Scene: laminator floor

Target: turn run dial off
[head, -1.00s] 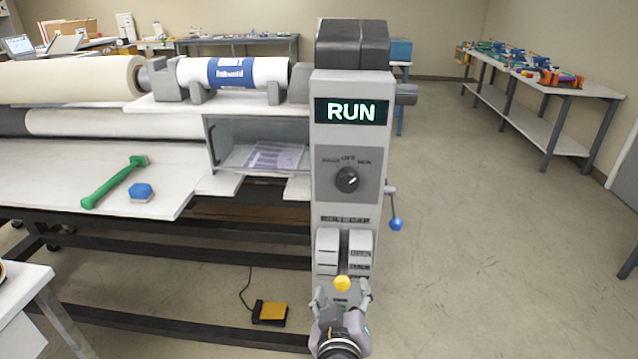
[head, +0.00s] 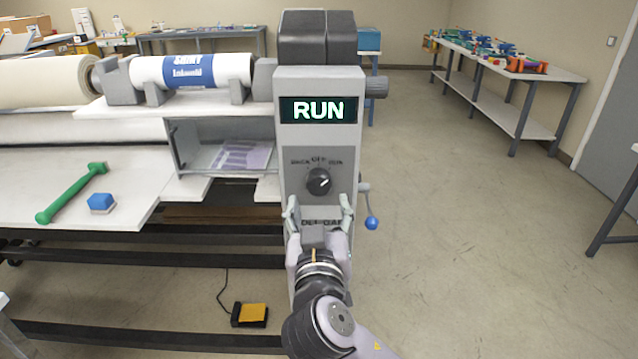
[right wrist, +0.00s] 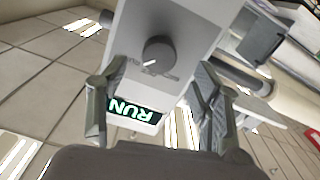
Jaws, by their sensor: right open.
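The run dial (head: 319,181) is a round black knob on the grey control column (head: 293,150). Its white mark points up and right, towards the right-hand label. A screen (head: 318,110) above it reads RUN in green letters. My right gripper (head: 319,203) is open and empty, just below the dial in the head view. In the right wrist view the dial (right wrist: 158,53) lies ahead, between and beyond the open fingers (right wrist: 160,85), and not visibly touched. The lower part of the column is hidden behind my right gripper and arm. My left gripper is not in view.
A lever with a blue ball (head: 371,223) sticks out right of the column. A green hammer-like tool (head: 72,193) and a blue block (head: 101,203) lie on the machine's table at left. A yellow pedal (head: 251,313) is on the floor. Floor at right is clear.

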